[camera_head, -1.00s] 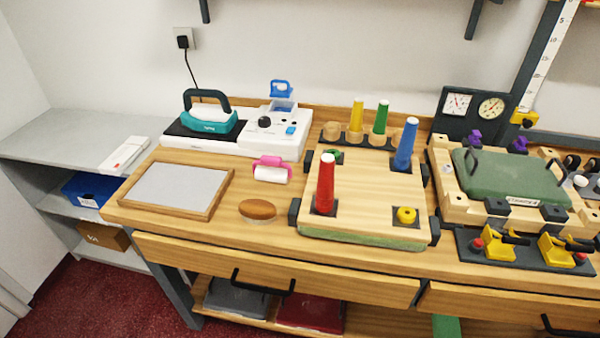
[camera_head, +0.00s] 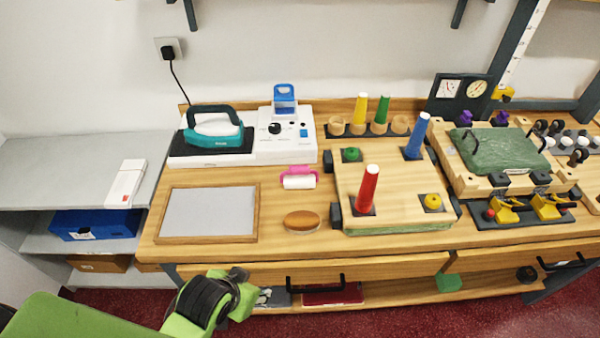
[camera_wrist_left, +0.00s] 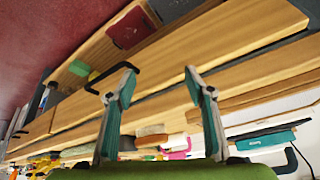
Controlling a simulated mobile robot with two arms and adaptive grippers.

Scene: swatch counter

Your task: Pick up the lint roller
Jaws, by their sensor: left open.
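The lint roller (camera_head: 299,179), a white roll with a pink handle, lies on the wooden counter between the framed grey pad and the peg board. In the left wrist view the lint roller (camera_wrist_left: 176,144) shows small between my fingers, well beyond them. My left gripper (camera_wrist_left: 160,76) is open and empty. In the head view my green left arm comes in at the lower left, below the counter's front edge; the fingers are not clearly seen there. My right gripper is not in view.
A brown oval brush (camera_head: 301,221) lies just in front of the roller. The framed pad (camera_head: 208,213) is to its left, the peg board (camera_head: 392,190) close to its right. A teal iron (camera_head: 214,130) on its white station (camera_head: 262,151) stands behind. Drawer handles jut from the front.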

